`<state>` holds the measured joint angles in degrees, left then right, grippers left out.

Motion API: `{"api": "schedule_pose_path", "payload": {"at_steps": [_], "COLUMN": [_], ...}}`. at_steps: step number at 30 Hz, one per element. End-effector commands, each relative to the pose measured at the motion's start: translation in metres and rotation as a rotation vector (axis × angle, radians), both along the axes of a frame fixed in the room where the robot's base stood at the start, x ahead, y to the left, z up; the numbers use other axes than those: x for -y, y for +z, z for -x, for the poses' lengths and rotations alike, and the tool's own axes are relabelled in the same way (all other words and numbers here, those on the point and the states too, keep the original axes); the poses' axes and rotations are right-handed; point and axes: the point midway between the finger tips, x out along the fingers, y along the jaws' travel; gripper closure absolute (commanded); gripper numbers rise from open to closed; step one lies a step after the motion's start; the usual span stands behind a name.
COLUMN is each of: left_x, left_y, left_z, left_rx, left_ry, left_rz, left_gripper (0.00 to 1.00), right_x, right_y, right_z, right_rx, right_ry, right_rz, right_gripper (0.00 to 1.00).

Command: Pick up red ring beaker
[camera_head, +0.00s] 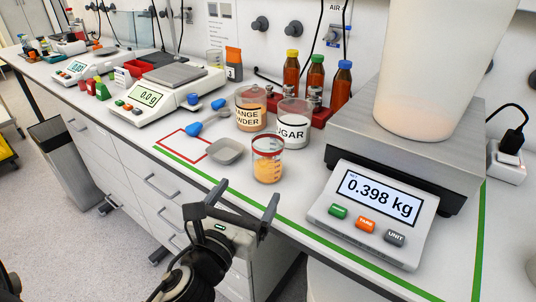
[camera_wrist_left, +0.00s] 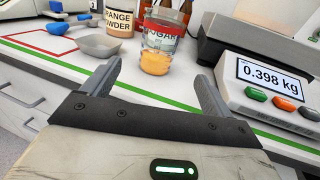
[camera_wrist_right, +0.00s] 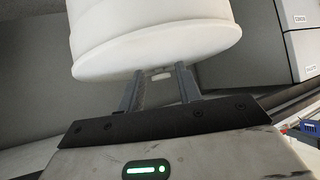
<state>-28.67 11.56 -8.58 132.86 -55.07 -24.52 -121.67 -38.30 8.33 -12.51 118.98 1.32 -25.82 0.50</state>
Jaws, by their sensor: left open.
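The red ring beaker (camera_head: 268,166) is a clear glass with a red band near its rim and orange powder inside. It stands upright on the bench, just inside the green line. My left gripper (camera_head: 246,196) is open and empty, in front of the bench edge and nearer than the beaker. In the left wrist view the beaker (camera_wrist_left: 155,60) lies ahead, between and beyond the two fingertips (camera_wrist_left: 158,74), apart from them. My right gripper (camera_wrist_right: 159,80) shows only in its wrist view, fingers apart below a large white round container (camera_wrist_right: 155,40).
The sugar jar (camera_head: 293,122) and orange powder jar (camera_head: 250,108) stand close behind the beaker. A grey weighing dish (camera_head: 225,152) is to its left. A scale reading 0.398 kg (camera_head: 380,200), under a big pale container (camera_head: 430,70), is to its right. Bottles stand behind.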

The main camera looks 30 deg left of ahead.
Motion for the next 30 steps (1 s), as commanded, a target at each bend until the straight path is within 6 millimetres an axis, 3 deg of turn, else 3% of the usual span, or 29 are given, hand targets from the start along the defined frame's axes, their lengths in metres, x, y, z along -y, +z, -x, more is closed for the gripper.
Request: {"api": "schedule_pose_path", "payload": {"at_steps": [3, 9, 17, 25, 30], "left_x": [-0.004, -0.008, -0.011, -0.016, -0.017], "left_y": [0.004, 0.002, 0.002, 0.003, 0.002], "left_z": [-0.029, -0.064, -0.082, -0.12, -0.127], "left_rx": [0.003, 0.001, 0.0, 0.0, -0.002], "left_ry": [0.003, 0.003, 0.003, 0.003, 0.002], "left_rz": [0.001, 0.005, 0.007, 0.007, 0.006], "left_gripper": [0.14, 0.14, 0.14, 0.14, 0.14], "right_x": [0.001, 0.003, 0.004, 0.005, 0.005], "right_y": [0.005, 0.005, 0.006, 0.01, 0.009], "right_z": [0.0, 0.0, -0.001, -0.001, 0.0], "right_rx": [-0.004, -0.005, -0.003, -0.001, -0.005], "right_ry": [0.002, 0.004, 0.005, 0.003, 0.0], "right_rz": [0.009, 0.017, 0.02, 0.022, 0.021], "right_gripper": [0.66, 0.66, 0.66, 0.66, 0.66]}}
